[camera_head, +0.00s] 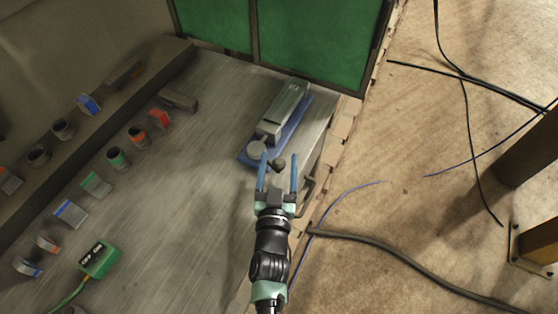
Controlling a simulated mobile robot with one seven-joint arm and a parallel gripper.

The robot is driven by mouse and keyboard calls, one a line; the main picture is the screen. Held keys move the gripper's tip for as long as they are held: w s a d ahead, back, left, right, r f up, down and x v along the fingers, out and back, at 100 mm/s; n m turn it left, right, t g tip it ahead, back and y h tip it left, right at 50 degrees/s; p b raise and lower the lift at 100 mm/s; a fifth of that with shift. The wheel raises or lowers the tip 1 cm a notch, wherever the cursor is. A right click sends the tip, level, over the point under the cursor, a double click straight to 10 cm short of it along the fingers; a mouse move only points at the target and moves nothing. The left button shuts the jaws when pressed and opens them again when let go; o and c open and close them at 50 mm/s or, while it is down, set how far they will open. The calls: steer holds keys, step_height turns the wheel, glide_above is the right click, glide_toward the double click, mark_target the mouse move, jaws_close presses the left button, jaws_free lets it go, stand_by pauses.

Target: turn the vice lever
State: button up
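The vice (287,107) is a grey block on a blue base at the far right part of the grey bench. A round light-grey part (257,149) sits at its near end. A small dark knob (278,164), which looks like the end of the vice lever, shows close by; the rest of the lever is hard to make out. My gripper (278,161) points at the near end of the vice. Its two blue fingers are apart, with the dark knob appearing between their tips. I cannot tell whether they touch it.
Several small cans and boxes stand on the left of the bench (185,215), along a dark raised ledge (85,125). A green box (99,259) with a cable lies near left. Green panels (310,45) stand behind. Cables cross the floor at right.

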steer(key=s+b, duration=0.2)
steer(key=s, duration=1.1)
steer(key=shift+a, duration=0.25)
